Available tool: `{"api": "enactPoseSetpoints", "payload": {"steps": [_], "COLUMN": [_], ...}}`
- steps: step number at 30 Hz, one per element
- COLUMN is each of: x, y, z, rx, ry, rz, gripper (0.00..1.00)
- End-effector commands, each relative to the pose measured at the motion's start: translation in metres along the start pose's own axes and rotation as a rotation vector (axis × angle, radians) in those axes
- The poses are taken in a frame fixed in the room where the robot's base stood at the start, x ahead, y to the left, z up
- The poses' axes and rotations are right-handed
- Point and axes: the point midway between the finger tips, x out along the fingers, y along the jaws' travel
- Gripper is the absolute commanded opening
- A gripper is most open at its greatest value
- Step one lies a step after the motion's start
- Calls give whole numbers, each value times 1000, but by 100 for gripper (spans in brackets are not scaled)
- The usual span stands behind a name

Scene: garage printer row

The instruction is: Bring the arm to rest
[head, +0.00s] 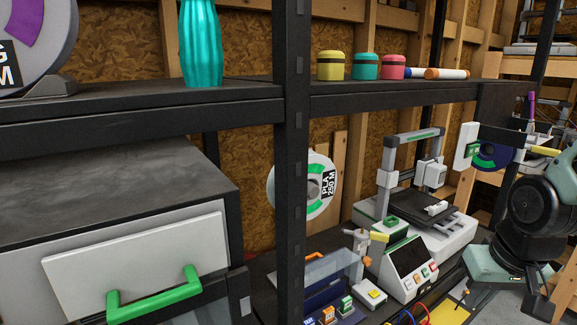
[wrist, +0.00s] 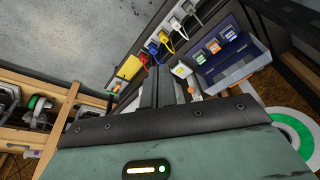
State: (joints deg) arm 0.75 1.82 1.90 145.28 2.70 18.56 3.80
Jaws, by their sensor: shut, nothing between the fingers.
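My arm (head: 541,205) is at the right edge of the head view, folded in dark and grey-green links in front of the shelf unit. My gripper (wrist: 157,70) shows in the wrist view as two dark fingers side by side, reaching out past the grey-green hand with its dark padded edge. The fingers are shut and empty. They point over the floor and the shelf's edge, apart from the things there. In the head view I cannot clearly make out the fingertips.
A small printer (head: 425,235) stands on the lower shelf, left of my arm. A blue bin (wrist: 232,55) with labelled cartridges lies beyond my fingers in the wrist view. A dark shelf post (head: 291,150) and upper shelf (head: 400,93) frame the space. Grey floor (wrist: 80,35) looks clear.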

Motion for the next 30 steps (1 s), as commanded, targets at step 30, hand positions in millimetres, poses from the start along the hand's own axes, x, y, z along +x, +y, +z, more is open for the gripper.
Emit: {"api": "enactPoseSetpoints", "payload": {"steps": [30], "x": [-55], "y": [-162], "z": [153], "rx": [-756], "ry": [-238], "rz": [-105], "gripper": [0]}}
